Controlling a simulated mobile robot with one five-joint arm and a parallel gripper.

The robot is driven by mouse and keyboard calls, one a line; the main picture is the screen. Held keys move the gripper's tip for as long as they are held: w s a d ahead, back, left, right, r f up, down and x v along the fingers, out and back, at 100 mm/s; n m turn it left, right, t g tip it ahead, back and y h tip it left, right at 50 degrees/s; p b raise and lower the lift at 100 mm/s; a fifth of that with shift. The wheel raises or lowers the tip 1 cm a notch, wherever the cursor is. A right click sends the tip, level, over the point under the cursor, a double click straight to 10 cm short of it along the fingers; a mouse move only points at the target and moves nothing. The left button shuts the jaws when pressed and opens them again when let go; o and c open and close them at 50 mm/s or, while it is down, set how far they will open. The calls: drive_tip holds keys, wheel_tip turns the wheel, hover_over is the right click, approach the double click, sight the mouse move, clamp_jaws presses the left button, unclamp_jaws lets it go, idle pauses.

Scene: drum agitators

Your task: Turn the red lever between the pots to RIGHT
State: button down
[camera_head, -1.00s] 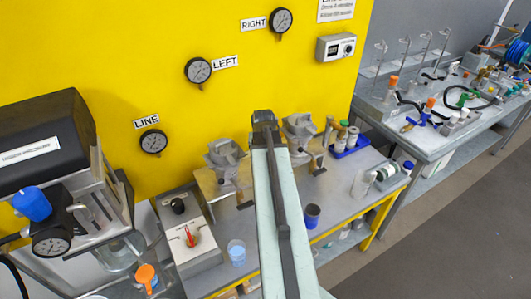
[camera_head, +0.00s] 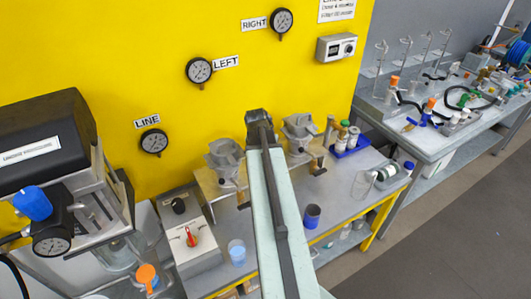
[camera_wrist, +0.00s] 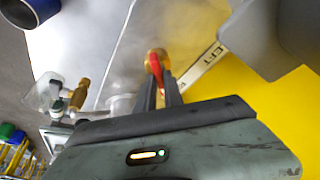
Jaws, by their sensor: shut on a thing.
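The red lever (camera_wrist: 156,68) shows in the wrist view, on a round brass fitting (camera_wrist: 155,57). My gripper (camera_wrist: 158,85) has its two dark fingers closed around the lever's end. A white label strip (camera_wrist: 208,66) with the letters "EFT" visible lies beside the lever. In the head view my gripper (camera_head: 259,118) is between the left pot (camera_head: 225,160) and the right pot (camera_head: 299,132), both grey metal. My arm hides the lever there. I cannot read the lever's exact setting.
A grey box with a red knob (camera_head: 190,236) stands left of the pots. A clear cup with blue liquid (camera_head: 237,252) and a dark blue cup (camera_head: 312,215) stand in front. A blue tray (camera_head: 352,148) with bottles is to the right. The yellow wall (camera_head: 190,35) is close behind.

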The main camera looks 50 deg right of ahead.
drive_tip(key=c, duration=1.5)
unclamp_jaws()
drive_tip(key=shift+o, duration=0.2)
drive_tip(key=p+v, duration=0.7)
drive_tip(key=v, duration=0.1)
drive_tip(key=shift+d+r, duration=0.1)
drive_tip(key=shift+f, duration=0.2)
